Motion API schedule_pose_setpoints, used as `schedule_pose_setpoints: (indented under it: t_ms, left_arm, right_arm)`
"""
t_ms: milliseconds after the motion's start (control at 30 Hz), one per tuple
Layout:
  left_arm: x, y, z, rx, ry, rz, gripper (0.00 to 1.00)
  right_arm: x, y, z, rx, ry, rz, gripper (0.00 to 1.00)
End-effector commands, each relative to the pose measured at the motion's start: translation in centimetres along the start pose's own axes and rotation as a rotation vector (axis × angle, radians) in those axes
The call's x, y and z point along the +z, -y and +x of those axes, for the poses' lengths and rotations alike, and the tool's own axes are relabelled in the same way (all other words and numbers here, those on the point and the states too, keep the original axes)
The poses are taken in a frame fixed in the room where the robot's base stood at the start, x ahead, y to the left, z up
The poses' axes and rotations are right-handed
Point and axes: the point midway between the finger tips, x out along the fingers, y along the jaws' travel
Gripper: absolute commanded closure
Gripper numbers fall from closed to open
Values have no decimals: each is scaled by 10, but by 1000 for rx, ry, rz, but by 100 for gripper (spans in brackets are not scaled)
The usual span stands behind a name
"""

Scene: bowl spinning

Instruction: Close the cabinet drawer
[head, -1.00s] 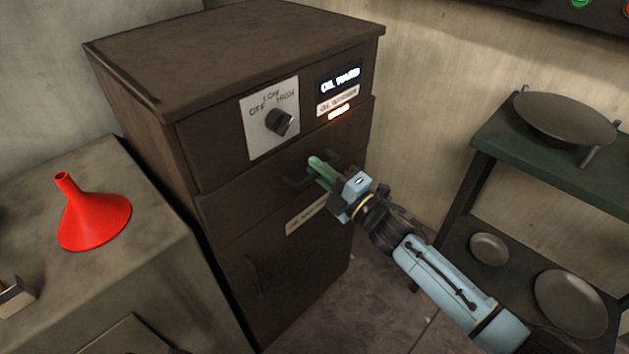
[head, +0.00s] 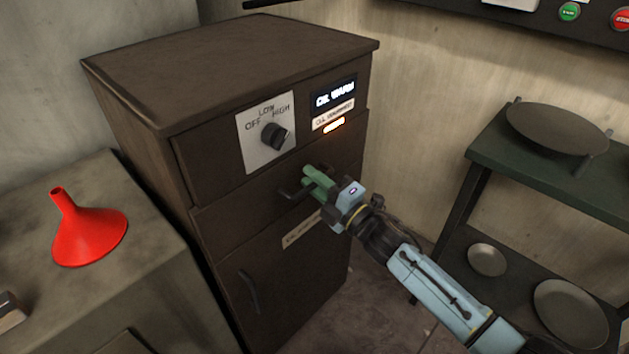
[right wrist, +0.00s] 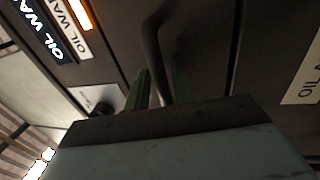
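The dark brown cabinet (head: 240,50) stands in the middle of the head view. Its drawer (head: 235,210), below the knob panel, looks almost flush with the front; a small gap cannot be ruled out. The drawer has a dark bar handle (head: 287,195), also in the right wrist view (right wrist: 154,40). My right gripper (head: 316,184) is at the handle and hides its right part. In the right wrist view its green fingers (right wrist: 163,90) stand apart, with the handle bar running between them. Whether they touch it is unclear. My left gripper is not in view.
A red funnel (head: 88,235) stands on a grey counter (head: 150,250) at the left. A green shelf (head: 490,155) with a pan (head: 555,128) on top and dishes below stands at the right. Below the drawer is a door with its own handle (head: 249,292).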

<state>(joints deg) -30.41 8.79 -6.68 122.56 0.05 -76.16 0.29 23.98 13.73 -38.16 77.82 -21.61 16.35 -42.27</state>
Motion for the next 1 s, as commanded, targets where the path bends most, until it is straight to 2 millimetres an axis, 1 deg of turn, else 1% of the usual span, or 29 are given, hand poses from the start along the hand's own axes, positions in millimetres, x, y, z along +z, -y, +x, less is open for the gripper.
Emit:
schedule_pose_setpoints:
  t_ms: [33,167,267,500,600,700,833,1000]
  left_arm:
    - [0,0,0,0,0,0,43]
    - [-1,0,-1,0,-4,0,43]
    - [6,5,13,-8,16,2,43]
    - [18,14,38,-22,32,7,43]
    - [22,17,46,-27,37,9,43]
    - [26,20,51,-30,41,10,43]
    - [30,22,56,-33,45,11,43]
    - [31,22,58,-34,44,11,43]
  right_arm:
    - [-1,4,-1,-9,1,2,70]
    - [-1,5,-9,-11,1,3,70]
    - [-1,3,-24,-10,1,3,70]
    - [-1,1,-79,-6,1,2,70]
    - [-1,0,-100,-4,1,2,70]
    - [0,-1,-116,-2,1,0,70]
    - [0,-1,-130,0,1,0,70]
    - [0,-1,-135,2,-1,-1,70]
